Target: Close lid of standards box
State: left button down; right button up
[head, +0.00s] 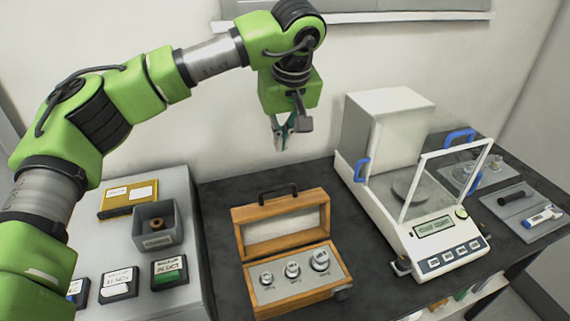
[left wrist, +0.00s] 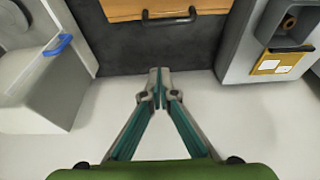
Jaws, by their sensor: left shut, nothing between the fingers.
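The wooden standards box (head: 299,293) stands on the dark table with its lid (head: 281,225) raised open at the back. Several metal weights (head: 293,268) stand in its grey insert. A dark handle (head: 279,190) sits on the lid's top edge, and it also shows in the left wrist view (left wrist: 168,17). My left gripper (head: 282,146) is above and behind the lid, near the wall, pointing down and apart from the box. In the left wrist view its fingertips (left wrist: 159,76) are together with nothing between them. My right gripper is in neither view.
A white balance (head: 409,245) with blue handles stands right of the box. A grey cabinet (head: 190,205) at left bears a small grey bin (head: 157,226), a yellow case (head: 128,198) and several dark cases. A grey tray (head: 524,208) lies far right. The wall is close behind.

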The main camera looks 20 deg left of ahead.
pick_arm(q)
jog(key=p+x, duration=0.3)
jog(key=x, duration=0.6)
jog(key=s+d+p, duration=0.1)
jog(key=s, duration=0.1)
jog(key=s+d+p, duration=0.1)
jog(key=s, duration=0.1)
jog(key=shift+d, duration=0.1)
jog(key=shift+w, duration=0.15)
